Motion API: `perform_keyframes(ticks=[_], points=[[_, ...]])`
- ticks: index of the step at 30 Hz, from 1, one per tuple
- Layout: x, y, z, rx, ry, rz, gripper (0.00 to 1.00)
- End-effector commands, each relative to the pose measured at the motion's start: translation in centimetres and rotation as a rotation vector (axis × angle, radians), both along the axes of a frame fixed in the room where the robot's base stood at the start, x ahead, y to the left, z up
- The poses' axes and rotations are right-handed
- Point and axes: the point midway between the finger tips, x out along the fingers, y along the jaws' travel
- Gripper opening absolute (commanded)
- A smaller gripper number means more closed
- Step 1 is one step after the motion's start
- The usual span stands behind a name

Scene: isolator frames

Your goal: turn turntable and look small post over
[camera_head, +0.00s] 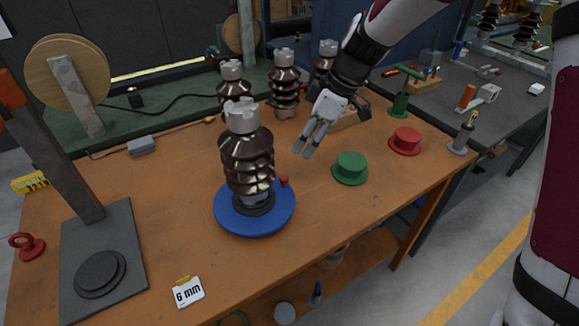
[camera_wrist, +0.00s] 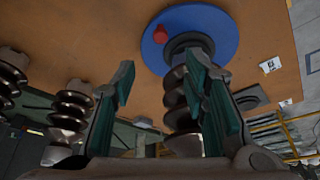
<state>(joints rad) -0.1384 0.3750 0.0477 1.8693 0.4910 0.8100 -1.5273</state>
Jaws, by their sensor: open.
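The blue turntable (camera_head: 228,221) lies on the wooden table, with a small red knob (camera_head: 284,182) at its right rim. A brown ribbed insulator post (camera_head: 247,160) with a grey top stands upright on it. My gripper (camera_head: 304,148) is open and empty, above the table to the right of the post and apart from it. In the wrist view the turntable (camera_wrist: 222,38) and its red knob (camera_wrist: 160,35) show at the top. The post (camera_wrist: 177,98) there is partly hidden behind the right finger of my gripper (camera_wrist: 165,85).
Several similar brown posts (camera_head: 285,82) stand at the back. A green cap (camera_head: 350,168) and a red cap (camera_head: 405,140) lie on the right. A dark stand (camera_head: 105,235) and a "6 MM" card (camera_head: 188,291) are at the front left. Bare tabletop lies between turntable and green cap.

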Motion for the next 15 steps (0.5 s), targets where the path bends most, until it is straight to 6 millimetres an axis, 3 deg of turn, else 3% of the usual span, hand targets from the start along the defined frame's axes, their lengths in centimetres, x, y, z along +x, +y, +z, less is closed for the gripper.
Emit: perform_keyframes(ticks=[15], points=[[0.5,3.4,-8.6,-0.002,0.005,-0.001,0.41]])
